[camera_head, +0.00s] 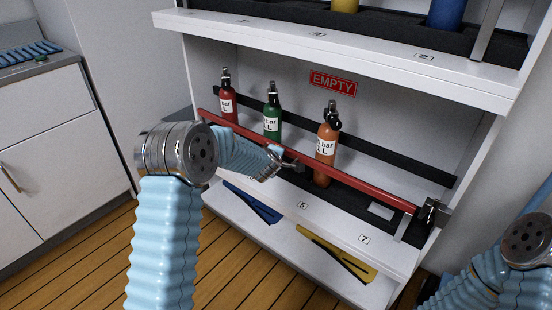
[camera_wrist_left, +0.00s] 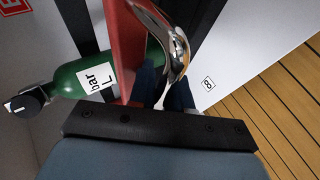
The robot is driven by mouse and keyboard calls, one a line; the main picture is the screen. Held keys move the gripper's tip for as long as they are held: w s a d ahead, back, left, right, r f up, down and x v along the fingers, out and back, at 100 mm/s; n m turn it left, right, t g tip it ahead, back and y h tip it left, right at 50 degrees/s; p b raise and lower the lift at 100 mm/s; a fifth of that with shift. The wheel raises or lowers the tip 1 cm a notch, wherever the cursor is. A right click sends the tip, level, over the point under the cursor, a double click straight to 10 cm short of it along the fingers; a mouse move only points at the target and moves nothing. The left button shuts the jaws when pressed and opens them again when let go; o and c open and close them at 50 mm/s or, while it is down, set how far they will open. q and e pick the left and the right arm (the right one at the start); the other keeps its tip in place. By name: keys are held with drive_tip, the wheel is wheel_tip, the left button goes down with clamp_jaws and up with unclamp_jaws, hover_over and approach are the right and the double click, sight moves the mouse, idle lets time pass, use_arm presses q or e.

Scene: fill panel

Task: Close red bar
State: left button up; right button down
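The red bar (camera_head: 352,181) runs across the front of the shelf, before the gas bottles, from the left side wall to a dark metal latch (camera_head: 432,212) at the right. My left gripper (camera_head: 285,164) is at the bar, near its middle.
A red bottle (camera_head: 227,104), a green bottle (camera_head: 272,126) and an orange bottle (camera_head: 326,150) stand behind the bar. A red EMPTY sign (camera_head: 333,83) is on the back wall. A blue tool (camera_head: 252,203) and yellow tool (camera_head: 335,252) lie below. White cabinets (camera_head: 45,160) stand at left.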

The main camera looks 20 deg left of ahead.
use_arm(q)
drive_tip(key=shift+o, duration=0.7)
drive_tip(key=shift+w+d+r, duration=0.15)
drive_tip(key=shift+d, duration=0.15)
drive_tip(key=r+p, duration=0.1)
drive_tip(key=s+d+r, duration=0.1)
drive_tip(key=r, duration=0.1)
drive_tip(key=s+r+p, duration=0.1)
drive_tip(key=r, duration=0.1)
drive_tip(key=shift+d+r+p, duration=0.25)
drive_tip(key=shift+p, duration=0.05)
drive_tip(key=shift+s+d+r, duration=0.1)
drive_tip(key=shift+r, duration=0.15)
drive_tip(key=s+d+r, duration=0.2)
drive_tip(key=s+r, duration=0.2)
drive_tip(key=r, duration=0.3)
drive_tip(key=shift+r, duration=0.2)
